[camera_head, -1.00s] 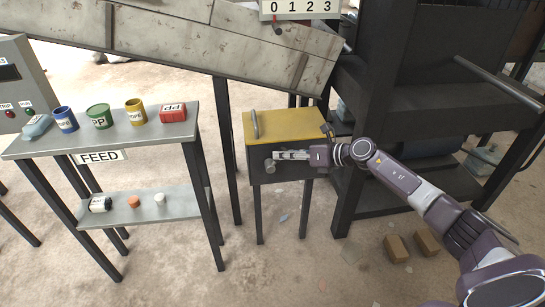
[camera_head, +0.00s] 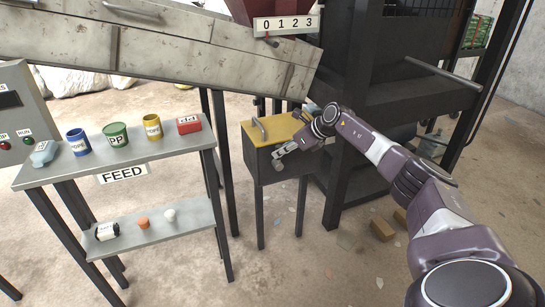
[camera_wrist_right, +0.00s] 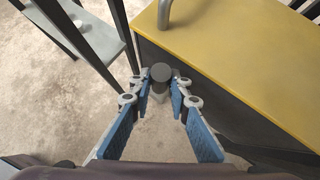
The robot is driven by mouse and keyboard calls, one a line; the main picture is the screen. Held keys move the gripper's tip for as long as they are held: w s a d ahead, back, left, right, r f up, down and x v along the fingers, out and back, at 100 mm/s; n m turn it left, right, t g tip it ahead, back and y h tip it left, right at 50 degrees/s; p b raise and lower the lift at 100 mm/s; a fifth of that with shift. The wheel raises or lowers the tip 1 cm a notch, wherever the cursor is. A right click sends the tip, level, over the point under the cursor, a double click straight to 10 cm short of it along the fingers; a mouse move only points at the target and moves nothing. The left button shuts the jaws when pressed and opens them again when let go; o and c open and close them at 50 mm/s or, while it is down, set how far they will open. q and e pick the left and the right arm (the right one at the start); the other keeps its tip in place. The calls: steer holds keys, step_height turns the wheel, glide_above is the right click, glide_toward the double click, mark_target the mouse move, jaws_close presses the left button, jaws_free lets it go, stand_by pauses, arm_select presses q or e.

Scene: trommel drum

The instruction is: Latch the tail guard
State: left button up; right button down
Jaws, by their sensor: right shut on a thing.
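The yellow-topped guard (camera_head: 285,128) covers a dark box on legs, below the low end of the trommel. A grey bar handle (camera_head: 259,130) stands on the yellow top, which lies flat. A round grey knob (camera_head: 279,166) sticks out of the box's front face; it also shows in the right wrist view (camera_wrist_right: 160,73). My right gripper (camera_head: 280,153) is at the front face, tilted down to the left. In the right wrist view its blue-padded fingers (camera_wrist_right: 160,88) lie either side of the knob, shut on it. My left gripper is not in view.
A feed bench (camera_head: 45,176) with several labelled containers stands to the left, with a lower shelf (camera_head: 185,222). The inclined trommel housing (camera_head: 190,50) passes above. A dark frame (camera_head: 340,185) stands right of the box. Brown blocks (camera_head: 383,229) lie on the floor.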

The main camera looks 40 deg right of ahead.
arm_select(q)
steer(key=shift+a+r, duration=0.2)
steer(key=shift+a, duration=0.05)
arm_select(e)
steer(key=shift+f, duration=0.1)
steer(key=c, duration=2.1)
jaws_free()
steer(key=v, duration=1.2)
steer(key=shift+w+a, duration=0.1)
steer(key=shift+a, duration=0.05)
